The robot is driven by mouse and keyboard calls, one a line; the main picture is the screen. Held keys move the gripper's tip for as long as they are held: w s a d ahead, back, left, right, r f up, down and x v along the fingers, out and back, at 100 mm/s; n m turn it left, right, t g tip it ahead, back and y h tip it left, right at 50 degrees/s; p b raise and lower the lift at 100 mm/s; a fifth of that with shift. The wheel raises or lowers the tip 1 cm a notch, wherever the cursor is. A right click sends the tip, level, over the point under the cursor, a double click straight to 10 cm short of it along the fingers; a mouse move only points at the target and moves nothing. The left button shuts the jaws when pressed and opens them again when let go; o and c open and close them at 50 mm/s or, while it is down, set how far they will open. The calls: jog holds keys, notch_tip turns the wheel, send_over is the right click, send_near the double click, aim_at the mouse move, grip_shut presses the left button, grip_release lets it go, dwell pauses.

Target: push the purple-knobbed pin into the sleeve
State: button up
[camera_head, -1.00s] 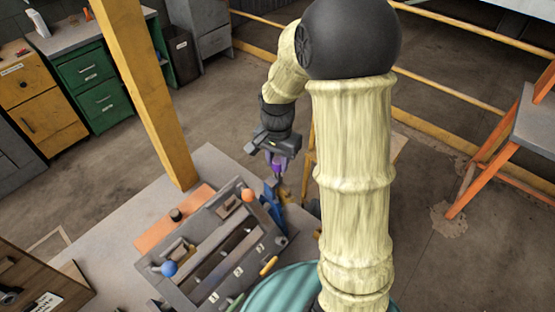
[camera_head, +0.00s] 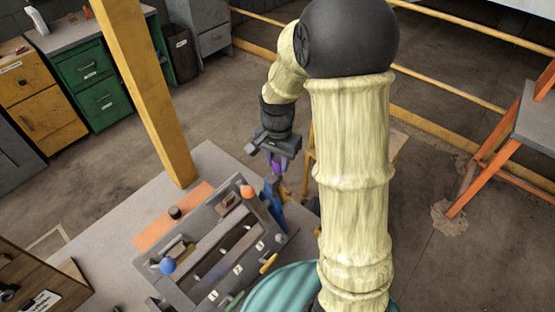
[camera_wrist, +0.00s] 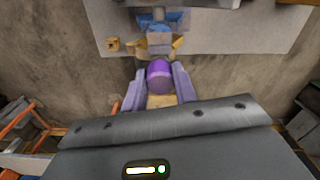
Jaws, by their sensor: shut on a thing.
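My gripper (camera_head: 279,164) hangs over the near right edge of the workbench, and its fingers are shut on the purple knob. The knob (camera_wrist: 159,74) shows between the two fingers in the wrist view, and as a small purple patch in the head view. The pin's shaft is mostly hidden by the knob and fingers. Beyond the knob in the wrist view is a grey block (camera_wrist: 160,40) on a blue fixture (camera_wrist: 150,22). I cannot make out the sleeve's opening, nor whether the pin touches it.
A grey toolbox-like tray (camera_head: 190,272) with blue and orange balls lies on the workbench (camera_head: 212,160), left of the gripper. An orange mat (camera_head: 160,232) lies beside it. A yellow post (camera_head: 150,100) rises behind the bench. An orange-legged stand (camera_head: 490,150) is at the right.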

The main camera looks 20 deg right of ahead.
jog(key=shift+f+b, duration=0.5)
jog(key=shift+f, duration=0.25)
jog(key=o, duration=1.1)
jog(key=shift+o, duration=0.2)
notch_tip(320, 180, up, 17)
jog(key=b, duration=0.2)
jog(key=shift+r, duration=0.2)
dwell(0.3)
jog(key=s+f+n+t, duration=0.2)
jog(key=s+f+n, duration=0.7)
jog(key=f, duration=0.6)
jog(key=shift+s+f+t, duration=0.3)
jog(key=shift+s+f, duration=0.1)
jog(key=shift+s, duration=0.7)
